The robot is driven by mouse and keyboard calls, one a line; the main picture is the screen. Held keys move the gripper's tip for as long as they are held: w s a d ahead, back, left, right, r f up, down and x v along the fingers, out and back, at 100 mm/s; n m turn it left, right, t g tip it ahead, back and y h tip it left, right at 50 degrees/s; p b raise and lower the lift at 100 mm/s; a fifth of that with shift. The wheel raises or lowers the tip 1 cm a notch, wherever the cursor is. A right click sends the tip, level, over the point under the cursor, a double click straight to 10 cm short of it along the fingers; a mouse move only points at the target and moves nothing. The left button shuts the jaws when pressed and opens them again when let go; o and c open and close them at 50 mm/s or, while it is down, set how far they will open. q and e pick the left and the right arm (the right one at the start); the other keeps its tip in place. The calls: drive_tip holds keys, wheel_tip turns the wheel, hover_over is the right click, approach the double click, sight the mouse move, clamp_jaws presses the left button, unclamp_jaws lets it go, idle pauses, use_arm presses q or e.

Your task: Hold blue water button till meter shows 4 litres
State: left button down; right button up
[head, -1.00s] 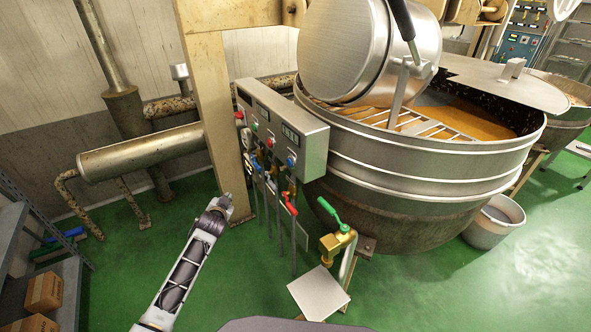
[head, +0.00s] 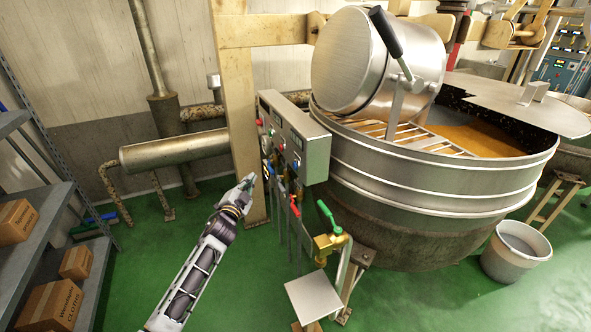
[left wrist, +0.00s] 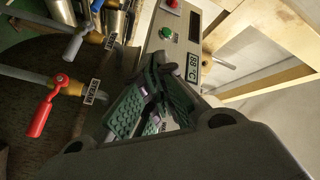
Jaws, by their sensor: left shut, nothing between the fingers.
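The metal control box (head: 317,158) is mounted beside the kettle, with buttons and dark displays on its face. A small blue button (head: 296,165) shows low at the near end of that face, below a display (head: 297,139) whose digits I cannot read. My left gripper (head: 247,183) is shut and empty, left of and a little below the box, apart from the blue button. In the left wrist view the gripper's pads (left wrist: 148,108) are together in front of the box. That view shows a green button (left wrist: 166,33), a red button and an 85°C display (left wrist: 193,67); no blue button is visible there.
A green-handled brass tap (head: 328,240) is at the kettle's (head: 430,190) near side. A beige post (head: 240,140) stands behind the gripper. Shelves with cartons (head: 50,303) are at left.

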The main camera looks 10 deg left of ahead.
sight(295, 166)
use_arm(q)
drive_tip(key=d+r+m+h, duration=0.1)
drive_tip(key=d, duration=0.1)
drive_tip(key=s+d+r+m+t+h, duration=0.1)
drive_tip(key=d+r+m+h, duration=0.1)
drive_tip(key=shift+s+r+h, duration=0.1)
drive_tip(key=shift+s+h, duration=0.05)
drive_tip(key=shift+h, duration=0.15)
use_arm(e)
drive_tip(key=shift+w+d, duration=0.1)
drive_tip(key=shift+w, duration=0.05)
drive_tip(key=shift+r, duration=0.1)
use_arm(q)
drive_tip(key=w+d+b, duration=0.2)
drive_tip(key=w+d, duration=0.3)
drive_tip(key=d, duration=0.2)
drive_tip(key=shift+b, duration=0.3)
use_arm(e)
wheel_tip(295, 166, up, 7)
drive_tip(key=w+a, duration=0.2)
drive_tip(key=shift+a, duration=0.35)
use_arm(q)
drive_tip(key=shift+d, duration=0.1)
drive_tip(key=shift+w+d, duration=0.2)
drive_tip(key=shift+d, duration=0.15)
use_arm(e)
drive_tip(key=shift+w, duration=0.1)
idle(0.9)
